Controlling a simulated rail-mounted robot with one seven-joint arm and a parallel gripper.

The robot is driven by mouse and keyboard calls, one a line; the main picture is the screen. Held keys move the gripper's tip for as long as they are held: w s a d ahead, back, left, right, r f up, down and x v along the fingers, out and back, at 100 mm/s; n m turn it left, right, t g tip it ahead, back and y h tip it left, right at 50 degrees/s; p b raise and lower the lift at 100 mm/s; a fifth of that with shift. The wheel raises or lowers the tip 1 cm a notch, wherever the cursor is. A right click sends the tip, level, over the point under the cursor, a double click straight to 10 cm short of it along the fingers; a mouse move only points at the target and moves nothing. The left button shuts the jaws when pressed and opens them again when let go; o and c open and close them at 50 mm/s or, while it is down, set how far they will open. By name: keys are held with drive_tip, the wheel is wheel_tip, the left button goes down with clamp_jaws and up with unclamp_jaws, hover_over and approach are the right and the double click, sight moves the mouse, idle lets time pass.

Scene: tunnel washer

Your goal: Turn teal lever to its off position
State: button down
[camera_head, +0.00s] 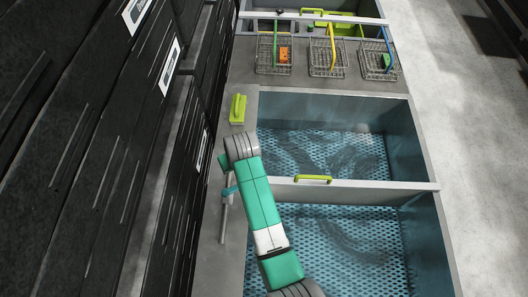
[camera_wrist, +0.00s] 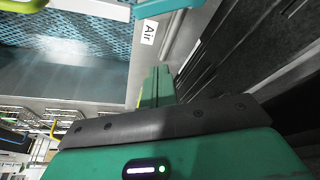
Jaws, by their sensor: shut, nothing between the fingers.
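The teal lever (camera_head: 229,190) shows in the head view on the grey ledge left of the basins, partly covered by my arm. In the wrist view the teal lever (camera_wrist: 165,7) crosses the top edge, beside a white label reading "Air". My gripper (camera_wrist: 158,72) is shut and empty, its green fingers pointing up toward the label. A gap shows between the fingertips and the lever in that view. In the head view only a small green part of my arm's end shows near the lever; the fingertips are hidden.
Dark cabinets (camera_head: 90,130) line the left side close to my arm. Two blue perforated basins (camera_head: 415,130) lie to the right, with a yellow-green handle (camera_head: 313,178) on the divider. A yellow-green block (camera_head: 238,108) sits on the ledge. Wire baskets (camera_head: 328,58) stand at the back.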

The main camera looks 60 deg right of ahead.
drive_tip(key=b+x, duration=0.1)
drive_tip(key=x, duration=0.2)
drive_tip(key=b+x, duration=0.1)
drive_tip(key=x, duration=0.2)
drive_tip(key=b+x, duration=0.1)
drive_tip(key=x, duration=0.3)
drive_tip(key=shift+a, duration=0.3)
drive_tip(key=shift+s+a+p, duration=0.1)
drive_tip(key=shift+p, duration=0.3)
drive_tip(key=shift+s+a+f+p, duration=0.1)
drive_tip(key=shift+s+a+p, duration=0.3)
drive_tip(key=shift+s, duration=0.35)
drive_tip(key=shift+s+a+p, duration=0.25)
drive_tip(key=shift+s+a, duration=0.2)
drive_tip(key=shift+s, duration=0.3)
drive_tip(key=shift+a, duration=0.1)
